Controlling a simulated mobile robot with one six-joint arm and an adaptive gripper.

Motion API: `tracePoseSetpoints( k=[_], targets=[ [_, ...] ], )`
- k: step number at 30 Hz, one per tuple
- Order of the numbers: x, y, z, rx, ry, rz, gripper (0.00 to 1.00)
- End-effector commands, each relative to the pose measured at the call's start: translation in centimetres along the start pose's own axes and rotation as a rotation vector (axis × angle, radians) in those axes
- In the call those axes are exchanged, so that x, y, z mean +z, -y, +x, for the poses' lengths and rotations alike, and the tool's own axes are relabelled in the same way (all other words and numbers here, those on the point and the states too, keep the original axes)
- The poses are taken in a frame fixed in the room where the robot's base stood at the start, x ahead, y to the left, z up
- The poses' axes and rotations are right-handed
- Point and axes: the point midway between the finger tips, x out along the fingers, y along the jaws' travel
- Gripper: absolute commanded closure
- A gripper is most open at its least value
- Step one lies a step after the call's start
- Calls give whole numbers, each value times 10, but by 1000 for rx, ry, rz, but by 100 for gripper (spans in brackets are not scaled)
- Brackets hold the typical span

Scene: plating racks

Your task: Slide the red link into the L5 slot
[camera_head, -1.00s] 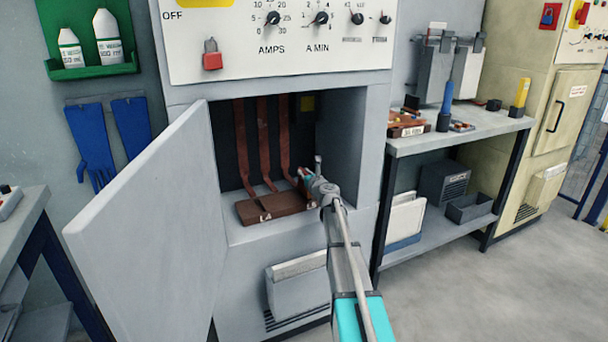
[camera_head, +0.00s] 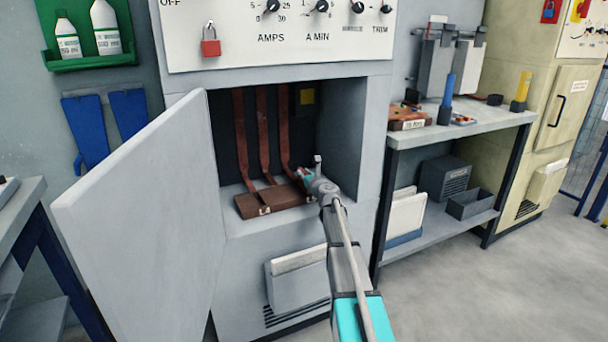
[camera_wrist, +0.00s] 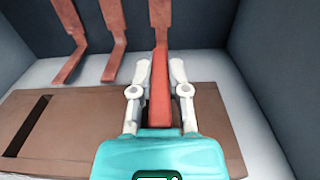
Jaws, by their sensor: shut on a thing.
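My gripper (camera_head: 304,174) is inside the open cabinet bay, over the right end of a brown block (camera_head: 250,207). In the wrist view, its two pale fingers (camera_wrist: 157,88) are shut on the red link (camera_wrist: 160,97), one on each side. The link stands in line with the rightmost copper strip (camera_wrist: 162,18), and its far end meets or overlaps that strip in the picture. The brown block (camera_wrist: 75,120) lies below, with a dark slot (camera_wrist: 27,127) at its left. The link's lower end and any slot under it are hidden by my gripper. No L5 label is legible.
Two other copper strips (camera_head: 264,150) hang to the left. The bay's right wall (camera_wrist: 268,75) is close to my gripper. The open grey door (camera_head: 140,215) stands at the left. A side table (camera_head: 455,132) with tools is at the right.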

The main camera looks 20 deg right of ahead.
Motion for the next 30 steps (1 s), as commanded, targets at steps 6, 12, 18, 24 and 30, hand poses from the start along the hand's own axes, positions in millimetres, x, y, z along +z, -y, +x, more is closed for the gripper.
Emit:
tracePoseSetpoints(
  k=[6, 12, 18, 24, 30],
  targets=[
    [0, -1, 0, 1, 0, 0, 55],
    [0, -1, 0, 1, 0, 0, 39],
    [0, -1, 0, 1, 0, 0, 39],
    [0, -1, -5, 0, 0, 0, 39],
    [0, -2, -23, 0, 0, 0, 39]
  ],
)
